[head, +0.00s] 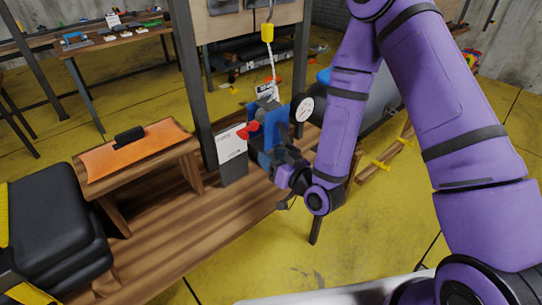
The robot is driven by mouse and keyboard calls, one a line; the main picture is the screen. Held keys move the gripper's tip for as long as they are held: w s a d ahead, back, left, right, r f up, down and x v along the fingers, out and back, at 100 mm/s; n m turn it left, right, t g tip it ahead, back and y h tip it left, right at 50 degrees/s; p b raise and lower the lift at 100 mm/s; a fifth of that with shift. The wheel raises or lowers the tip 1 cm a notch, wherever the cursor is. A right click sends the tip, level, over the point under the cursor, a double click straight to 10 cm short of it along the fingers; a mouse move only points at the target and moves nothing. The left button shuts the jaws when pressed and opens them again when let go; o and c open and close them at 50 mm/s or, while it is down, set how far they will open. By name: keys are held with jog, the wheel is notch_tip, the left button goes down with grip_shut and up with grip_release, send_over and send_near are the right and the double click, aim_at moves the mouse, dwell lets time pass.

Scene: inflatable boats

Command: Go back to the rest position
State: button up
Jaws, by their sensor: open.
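My purple arm reaches in from the right. Its dark wrist and gripper (274,153) are at the middle of the picture, low over the wooden bench (165,245). The gripper is open. It overlaps in view a blue device (273,128) with a red knob (249,130) and a round white-faced gauge (302,108). I cannot tell whether the gripper touches the device. The fingertips are small and partly hidden against it.
A white label card (232,144) stands beside the gripper. An orange-topped wooden stand (135,150) and black folded items (55,230) are at left. Dark posts (187,75) rise behind the bench. Yellow floor (400,235) is open at lower right.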

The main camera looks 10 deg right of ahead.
jog(key=w+d+r+n+g+h, duration=0.25)
jog(key=w+d+r, duration=0.2)
jog(key=r, duration=0.45)
jog(key=s+d+r+m+g+h, duration=0.2)
jog(key=s+d+r+h, duration=0.25)
jog(key=d+r, duration=0.5)
jog(key=s+d+r+m+g+h, duration=0.1)
jog(key=s+r, duration=0.3)
jog(key=s, duration=0.4)
jog(key=s+d+r+m+g+h, duration=0.1)
jog(key=s+d+r, duration=0.3)
jog(key=s, duration=0.4)
jog(key=s+d+r+m+g+h, duration=0.1)
jog(key=s+d+r+m+g, duration=0.1)
jog(key=s, duration=0.6)
notch_tip(320, 180, up, 2)
jog(key=shift+d+r+g, duration=0.1)
jog(key=shift+d+g, duration=0.55)
jog(key=shift+d, duration=0.1)
